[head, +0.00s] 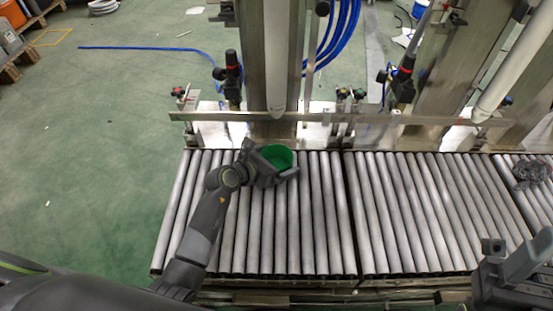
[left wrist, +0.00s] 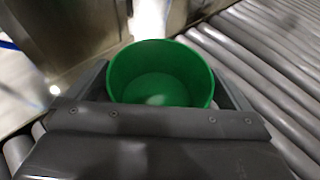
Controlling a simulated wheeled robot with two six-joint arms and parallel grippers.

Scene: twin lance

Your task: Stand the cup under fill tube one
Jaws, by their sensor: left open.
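The green cup (head: 277,154) stands upright on the rollers, its open mouth close below the lower end of the left white fill tube (head: 276,70). Whether it is centred under the tube cannot be told. My left gripper (head: 274,166) is open, with its fingers on either side of the cup. In the left wrist view the cup (left wrist: 160,75) is empty and sits between the two fingers; its lower part is hidden by the gripper body. Part of my right gripper (head: 503,268) shows at the lower right; its fingers are unclear.
The roller conveyor (head: 300,225) runs across the front, mostly bare. A metal rail (head: 350,118) crosses behind the cup, with valves and clamps near it. A second white tube (head: 515,65) slants at the right. A dark tangled item (head: 531,171) lies on the far right rollers.

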